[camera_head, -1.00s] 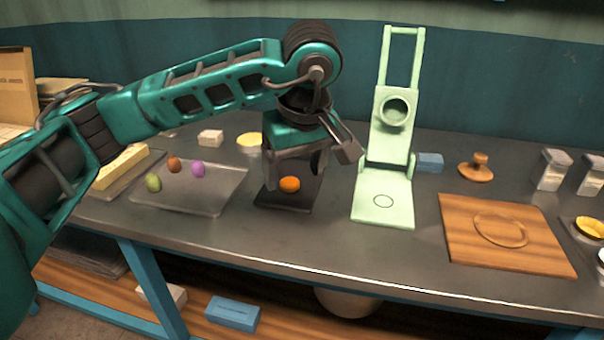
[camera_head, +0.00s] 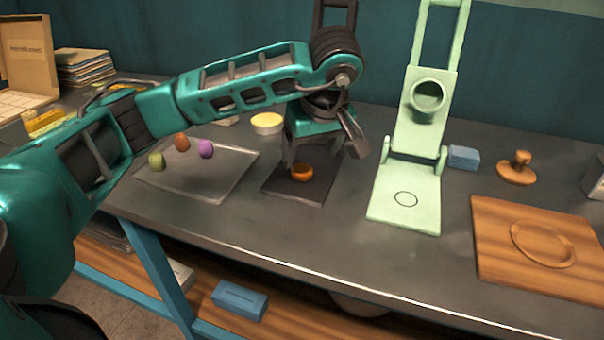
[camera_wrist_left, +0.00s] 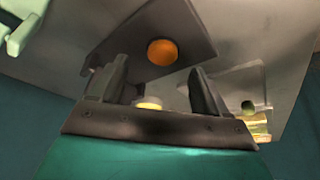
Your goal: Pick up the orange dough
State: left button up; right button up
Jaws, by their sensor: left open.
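The orange dough (camera_head: 302,172) lies on the dark square plate (camera_head: 280,187) of a black press. It looks like a flattened disc in the head view and also shows in the wrist view (camera_wrist_left: 162,52). My left gripper (camera_head: 304,162) is open and empty above the plate, pointing down behind and around the dough as seen from the head. In the wrist view the two fingers of the left gripper (camera_wrist_left: 158,80) stand apart, and the dough lies beyond their tips. I cannot tell the exact height gap. My right gripper is not in view.
A pale green press (camera_head: 405,190) stands close to the right of the plate. A grey tray (camera_head: 215,185) with green, brown and purple balls lies to the left. A wooden board (camera_head: 500,255) and wooden stamp (camera_head: 517,168) are at the right. A yellow-filled bowl (camera_head: 267,122) stands behind.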

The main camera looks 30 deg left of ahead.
aim_at(302, 168)
pick_arm(q)
jog(key=x, duration=0.5)
jog(key=shift+a+r+b, duration=0.1)
jog(key=shift+a+b, duration=0.2)
jog(key=shift+b, duration=0.05)
jog(key=shift+c, duration=0.3)
jog(key=c, duration=1.1)
